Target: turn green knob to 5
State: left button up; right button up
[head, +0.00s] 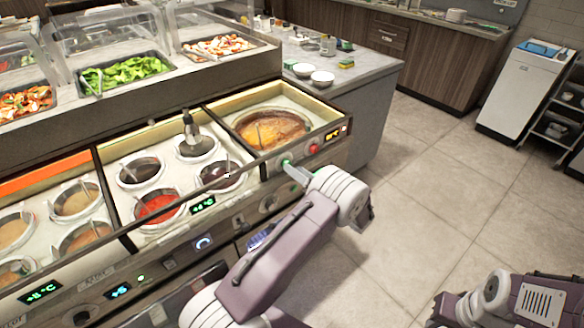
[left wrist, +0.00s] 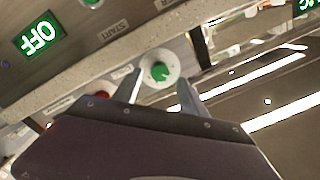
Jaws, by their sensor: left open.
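The green knob (left wrist: 160,72) sits on a round white dial on the counter's front panel in the left wrist view. In the head view a small part of the green knob (head: 285,163) shows beside my gripper. My left gripper (left wrist: 160,80) is open, with one finger on each side of the knob. No firm contact can be made out. The left gripper (head: 296,172) also shows in the head view, at the panel below the soup well. The dial's numbers are too small to read. My right gripper is not in view; only part of that arm shows at bottom right.
A green-lit OFF display (left wrist: 38,38) and a START label (left wrist: 112,32) are on the panel nearby. A red knob or button (head: 314,149) is right of the green knob. Sauce wells (head: 157,206) and a soup well (head: 270,128) lie behind the panel. The floor (head: 430,170) at right is clear.

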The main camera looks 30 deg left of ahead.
pick_arm(q)
jog(key=shift+x, duration=1.35)
grip_shut()
